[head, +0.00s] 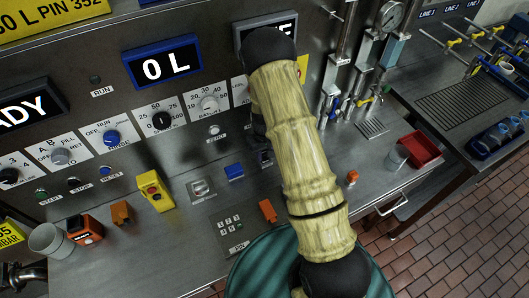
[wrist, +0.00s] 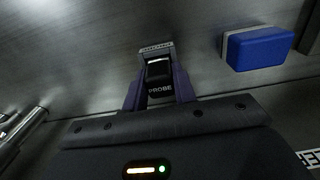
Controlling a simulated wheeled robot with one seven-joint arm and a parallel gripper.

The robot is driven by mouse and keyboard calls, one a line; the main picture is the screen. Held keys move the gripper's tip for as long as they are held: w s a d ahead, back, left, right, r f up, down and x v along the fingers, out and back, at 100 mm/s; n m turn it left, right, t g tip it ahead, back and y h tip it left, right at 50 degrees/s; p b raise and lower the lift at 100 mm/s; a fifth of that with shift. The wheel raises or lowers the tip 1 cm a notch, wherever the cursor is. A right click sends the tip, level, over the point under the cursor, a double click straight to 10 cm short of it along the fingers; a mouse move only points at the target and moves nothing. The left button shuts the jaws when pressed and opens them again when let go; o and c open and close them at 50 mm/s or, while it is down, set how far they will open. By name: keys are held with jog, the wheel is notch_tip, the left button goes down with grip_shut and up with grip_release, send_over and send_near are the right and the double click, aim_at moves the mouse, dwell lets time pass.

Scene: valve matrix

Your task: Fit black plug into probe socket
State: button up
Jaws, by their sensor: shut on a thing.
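In the wrist view my gripper (wrist: 159,80) has its two purple fingers on either side of a black plug (wrist: 160,91) marked PROBE, and is shut on it. A small light grey plate (wrist: 156,47) with dark lettering lies right beyond the plug on the metal surface; it looks like part of the probe socket. The socket opening is hidden by the plug, and I cannot tell how far in the plug sits. In the head view my arm hides most of the gripper and plug, near the console to the right of a blue block.
The blue block (head: 234,172) is close to my gripper and also shows in the wrist view (wrist: 259,48). A keypad (head: 229,222), an orange block (head: 267,210) and a yellow switch box (head: 154,191) are on the console. Dials and displays line the panel behind.

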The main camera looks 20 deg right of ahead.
aim_at(265, 152)
jog(key=o, duration=1)
notch_tip(265, 152, up, 12)
jog(key=b, duration=0.2)
jog(key=shift+b, duration=0.3)
jog(key=shift+s+r, duration=0.1)
